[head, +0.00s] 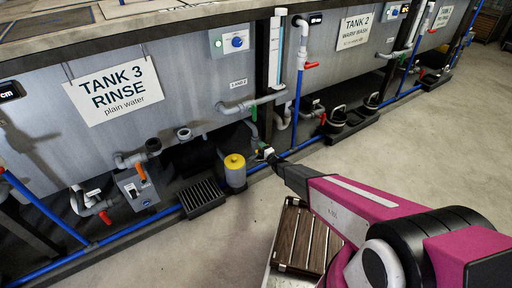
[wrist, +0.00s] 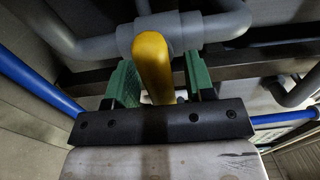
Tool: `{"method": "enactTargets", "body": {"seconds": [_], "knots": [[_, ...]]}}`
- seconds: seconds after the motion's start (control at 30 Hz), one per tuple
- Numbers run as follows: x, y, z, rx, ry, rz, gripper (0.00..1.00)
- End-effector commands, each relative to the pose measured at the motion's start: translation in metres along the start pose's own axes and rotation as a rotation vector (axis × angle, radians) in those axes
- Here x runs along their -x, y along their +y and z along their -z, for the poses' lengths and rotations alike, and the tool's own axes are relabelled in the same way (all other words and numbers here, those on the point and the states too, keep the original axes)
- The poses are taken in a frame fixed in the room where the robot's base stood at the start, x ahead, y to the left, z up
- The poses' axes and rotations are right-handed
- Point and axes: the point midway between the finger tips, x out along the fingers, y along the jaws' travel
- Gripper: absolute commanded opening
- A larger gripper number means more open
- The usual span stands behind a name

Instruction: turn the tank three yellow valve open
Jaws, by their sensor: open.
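The yellow valve handle (wrist: 153,62) stands out from a grey pipe fitting (wrist: 185,30) in the wrist view. My gripper (wrist: 161,80) is open, with one green finger on each side of the handle. Small gaps seem to show beside the handle; I cannot tell whether either finger touches it. In the head view my gripper (head: 262,152) is low in front of the grey tank, right of the TANK 3 RINSE sign (head: 115,90). My gripper largely hides the handle there.
A canister with a yellow lid (head: 235,172) stands left of my gripper, beside a black grate (head: 201,196). A blue pipe (head: 300,148) runs along the floor. An orange-handled valve (head: 140,173) is further left. A slatted wooden thing (head: 300,240) lies below my arm. Floor at right is clear.

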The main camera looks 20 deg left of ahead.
Motion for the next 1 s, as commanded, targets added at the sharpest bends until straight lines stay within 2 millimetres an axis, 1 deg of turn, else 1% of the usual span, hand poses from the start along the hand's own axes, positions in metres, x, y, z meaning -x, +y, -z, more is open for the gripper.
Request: {"method": "enactTargets", "body": {"seconds": [0.13,0.43,0.47,0.5,0.57,0.6,0.83,1.0], "knots": [[-0.0038,0.0001,0.0049,0.0,-0.002,0.0,0.49],[-0.0042,0.0,0.0058,0.0,-0.002,0.0,0.49],[-0.0042,0.0,0.0058,0.0,-0.002,0.0,0.46],[-0.0042,0.0,0.0057,0.0,-0.002,0.0,0.33],[-0.0041,-0.0001,0.0057,0.001,-0.002,0.0,0.13],[-0.0041,0.0,0.0057,0.0,-0.002,0.0,0.0],[-0.004,0.0001,0.0056,0.006,-0.002,-0.001,0.0],[-0.004,0.0002,0.0056,0.046,-0.002,-0.001,0.0]]}}
